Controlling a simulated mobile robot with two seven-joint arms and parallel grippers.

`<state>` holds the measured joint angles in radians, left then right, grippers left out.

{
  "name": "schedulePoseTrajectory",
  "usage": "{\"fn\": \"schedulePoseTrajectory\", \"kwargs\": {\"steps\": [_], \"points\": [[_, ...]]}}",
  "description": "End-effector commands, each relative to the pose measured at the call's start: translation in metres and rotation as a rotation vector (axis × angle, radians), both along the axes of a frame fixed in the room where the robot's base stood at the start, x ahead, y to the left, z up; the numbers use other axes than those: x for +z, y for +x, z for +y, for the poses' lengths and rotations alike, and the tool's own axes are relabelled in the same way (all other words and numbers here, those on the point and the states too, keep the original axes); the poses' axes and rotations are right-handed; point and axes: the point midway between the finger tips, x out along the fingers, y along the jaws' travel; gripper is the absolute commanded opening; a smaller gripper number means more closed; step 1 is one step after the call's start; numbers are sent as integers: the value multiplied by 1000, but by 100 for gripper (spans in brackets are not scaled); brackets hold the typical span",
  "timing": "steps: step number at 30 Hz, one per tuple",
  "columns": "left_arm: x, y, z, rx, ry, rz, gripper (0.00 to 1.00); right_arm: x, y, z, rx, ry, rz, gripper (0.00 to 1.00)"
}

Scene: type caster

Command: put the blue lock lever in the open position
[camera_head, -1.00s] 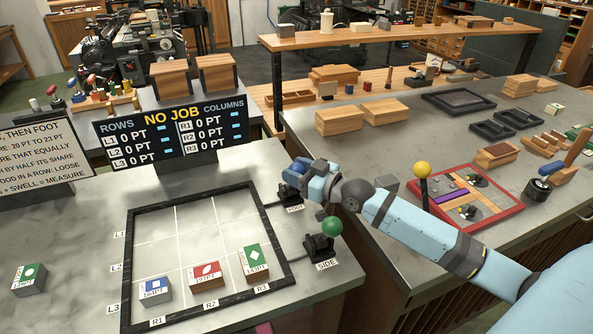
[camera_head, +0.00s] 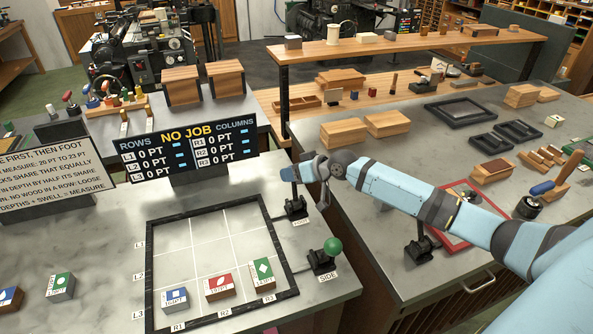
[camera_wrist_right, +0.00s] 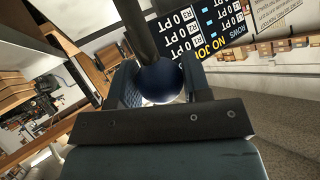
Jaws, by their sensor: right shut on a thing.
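The blue lock lever stands on a small black base (camera_head: 296,207) at the right edge of the black-framed grid. My right gripper (camera_head: 296,178) is over the top of this lever and covers most of its knob. In the right wrist view, the dark blue ball knob (camera_wrist_right: 163,82) sits between the two fingers of the right gripper (camera_wrist_right: 160,92), which is shut on it. The dark lever rod (camera_wrist_right: 135,30) runs from the knob to the top edge of that view. My left gripper is not in view.
A green-knobbed lever (camera_head: 332,246) marked SIDE stands nearby. The frame (camera_head: 150,285) holds several small blocks in its front row; the rest is clear. A job board (camera_head: 190,150) stands behind. A red tray (camera_head: 490,200) lies under my right arm, partly hidden.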

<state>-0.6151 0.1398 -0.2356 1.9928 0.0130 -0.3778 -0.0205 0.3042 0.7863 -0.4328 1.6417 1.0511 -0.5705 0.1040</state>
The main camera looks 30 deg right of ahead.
Motion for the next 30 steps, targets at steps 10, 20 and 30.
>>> {"fn": "schedulePoseTrajectory", "kwargs": {"steps": [10,20,30], "points": [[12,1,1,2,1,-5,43,-5,20,-5,-1,45,177,2],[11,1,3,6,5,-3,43,-8,24,-6,-1,56,229,2],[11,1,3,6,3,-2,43,-9,24,-6,-1,56,229,46]]}}
